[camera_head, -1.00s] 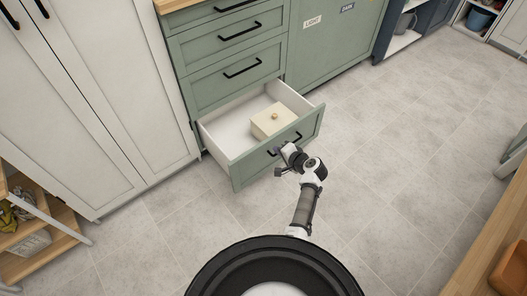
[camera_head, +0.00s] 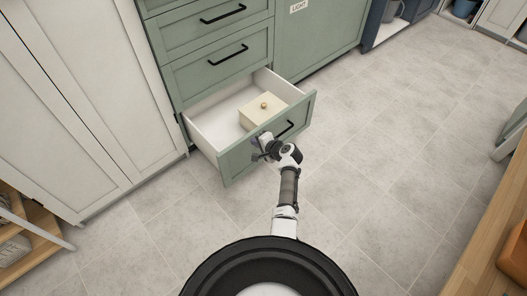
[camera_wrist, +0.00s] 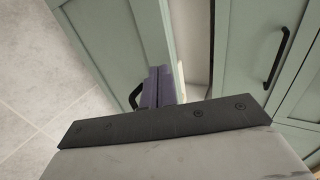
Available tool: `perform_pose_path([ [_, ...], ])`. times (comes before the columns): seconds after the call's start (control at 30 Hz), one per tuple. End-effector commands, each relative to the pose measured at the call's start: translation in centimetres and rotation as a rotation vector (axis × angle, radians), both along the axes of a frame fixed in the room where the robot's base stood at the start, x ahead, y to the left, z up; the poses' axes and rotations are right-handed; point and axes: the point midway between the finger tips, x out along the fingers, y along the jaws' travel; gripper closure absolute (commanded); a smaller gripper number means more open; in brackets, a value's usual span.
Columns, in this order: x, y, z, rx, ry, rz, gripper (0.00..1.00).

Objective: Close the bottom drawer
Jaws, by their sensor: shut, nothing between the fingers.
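The bottom drawer (camera_head: 240,154) of the green cabinet stands pulled out, with a cream lidded box (camera_head: 263,111) inside it. Its black handle (camera_head: 285,131) is on the front panel. My gripper (camera_head: 258,146) is shut and empty, close to the front panel by the left part of the handle. In the wrist view the purple fingertips (camera_wrist: 160,86) are together beside the green drawer front (camera_wrist: 112,38), and part of the handle (camera_wrist: 135,97) shows just left of them. I cannot tell whether the fingers touch the panel.
The drawers above (camera_head: 213,69) are shut. A white wardrobe (camera_head: 88,100) stands left of the cabinet, and a wooden shelf unit (camera_head: 30,252) is at the lower left. A wooden counter edge (camera_head: 478,235) runs along the right. The tiled floor (camera_head: 385,180) between is clear.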

Motion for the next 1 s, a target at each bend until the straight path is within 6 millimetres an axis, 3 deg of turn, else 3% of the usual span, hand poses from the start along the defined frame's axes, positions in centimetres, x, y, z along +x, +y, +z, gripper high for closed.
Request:
perform_pose_path([
  [0.2,1.0,1.0,0.0,-0.001,0.0,-0.001,1.0],
  [0.67,1.3,1.3,-0.1,0.0,0.0,0.001,1.0],
  [0.87,2.8,3.0,-0.4,0.0,-0.001,0.004,1.0],
  [1.0,4.9,5.0,-0.5,0.0,-0.003,0.004,1.0],
])
